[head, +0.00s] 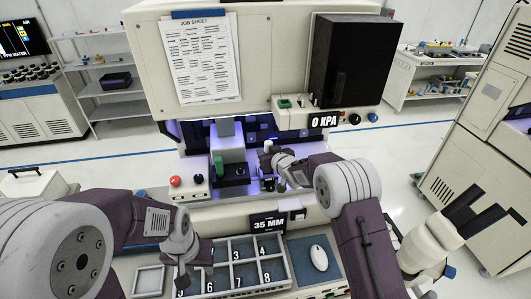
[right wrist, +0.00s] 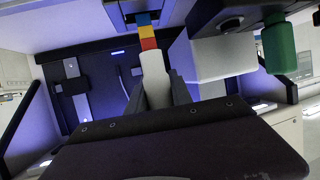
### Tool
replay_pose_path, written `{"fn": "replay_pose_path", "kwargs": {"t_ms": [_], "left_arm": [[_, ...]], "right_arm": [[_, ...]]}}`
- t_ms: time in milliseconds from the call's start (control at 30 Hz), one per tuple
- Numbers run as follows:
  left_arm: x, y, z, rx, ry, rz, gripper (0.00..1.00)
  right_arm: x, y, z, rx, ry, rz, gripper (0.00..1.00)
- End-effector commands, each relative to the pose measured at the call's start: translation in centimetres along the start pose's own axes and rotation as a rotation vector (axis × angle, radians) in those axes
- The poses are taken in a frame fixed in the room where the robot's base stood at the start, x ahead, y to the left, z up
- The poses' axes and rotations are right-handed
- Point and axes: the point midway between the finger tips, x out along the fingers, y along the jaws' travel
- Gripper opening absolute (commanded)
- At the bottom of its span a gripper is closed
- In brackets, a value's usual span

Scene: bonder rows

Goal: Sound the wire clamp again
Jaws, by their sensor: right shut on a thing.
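My right gripper (head: 272,162) reaches into the lit bay of the machine. In the right wrist view it is shut on a pale rod (right wrist: 153,75) with red, yellow and blue bands (right wrist: 147,32) at its far end. The rod points into the bay toward a pale block; I cannot tell whether it touches anything. I cannot tell which part is the wire clamp. My left gripper (head: 183,272) hangs over the left edge of the numbered tray (head: 222,268); its finger gap is not clear.
A green-topped part (head: 219,166) stands in the bay, left of my right gripper. A box with a red button (head: 176,181) sits at the bay's left front. Signs read 0 KPA (head: 325,121) and 35 MM (head: 269,224). A white mouse (head: 319,258) lies right of the tray.

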Motion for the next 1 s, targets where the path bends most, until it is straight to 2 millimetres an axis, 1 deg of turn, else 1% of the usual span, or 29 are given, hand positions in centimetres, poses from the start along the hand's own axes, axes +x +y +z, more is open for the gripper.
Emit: {"fn": "replay_pose_path", "kwargs": {"t_ms": [1000], "left_arm": [[1.6,0.0,0.2,0.000,0.000,0.000,0.36]], "right_arm": [[0.7,0.0,1.7,0.000,0.001,0.000,0.00]]}}
